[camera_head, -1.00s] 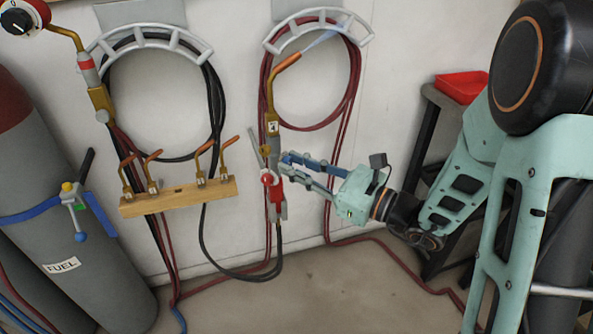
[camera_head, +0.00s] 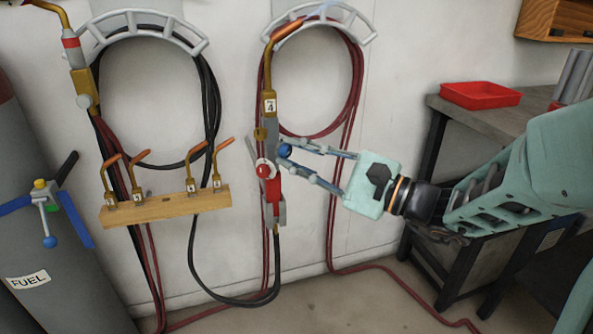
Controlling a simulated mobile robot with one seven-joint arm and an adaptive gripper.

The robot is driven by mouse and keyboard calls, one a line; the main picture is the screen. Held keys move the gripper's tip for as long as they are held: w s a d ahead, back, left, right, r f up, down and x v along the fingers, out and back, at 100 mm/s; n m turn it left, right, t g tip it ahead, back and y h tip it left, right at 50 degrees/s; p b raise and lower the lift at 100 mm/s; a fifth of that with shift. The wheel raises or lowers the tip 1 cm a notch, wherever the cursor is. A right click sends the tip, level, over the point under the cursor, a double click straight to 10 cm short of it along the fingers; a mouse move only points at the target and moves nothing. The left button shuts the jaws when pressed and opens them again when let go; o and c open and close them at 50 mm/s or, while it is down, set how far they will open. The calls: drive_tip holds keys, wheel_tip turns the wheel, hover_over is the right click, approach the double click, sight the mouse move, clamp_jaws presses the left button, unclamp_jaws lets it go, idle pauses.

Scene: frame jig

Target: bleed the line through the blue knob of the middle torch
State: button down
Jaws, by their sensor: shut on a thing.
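The middle torch (camera_head: 270,128) hangs upright on the wall, with a brass neck, a copper tip (camera_head: 287,29), a label that reads 4 and a red lever (camera_head: 273,188) below. Its blue knob (camera_head: 285,150) sticks out on the right side, with a red knob (camera_head: 263,171) lower on the left. My gripper (camera_head: 285,157) comes from the right, and its two thin fingers are closed on the blue knob. The fingertips partly hide the knob's far side. A faint pale streak shows at the copper tip.
A wooden rack (camera_head: 165,206) with several copper nozzles is left of the torch. Hoses loop over wall hangers (camera_head: 150,22) and trail to the floor. A grey fuel cylinder (camera_head: 60,290) stands at left. A bench (camera_head: 470,122) with a red tray (camera_head: 480,95) is at right, near my arm.

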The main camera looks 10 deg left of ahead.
drive_tip(key=shift+f+n+b, duration=0.1)
drive_tip(key=shift+n+b, duration=0.45)
drive_tip(key=shift+n, duration=0.35)
drive_tip(key=c, duration=1.8)
unclamp_jaws()
drive_tip(key=shift+o, duration=0.2)
drive_tip(key=v, duration=1.2)
drive_tip(key=shift+w, duration=0.1)
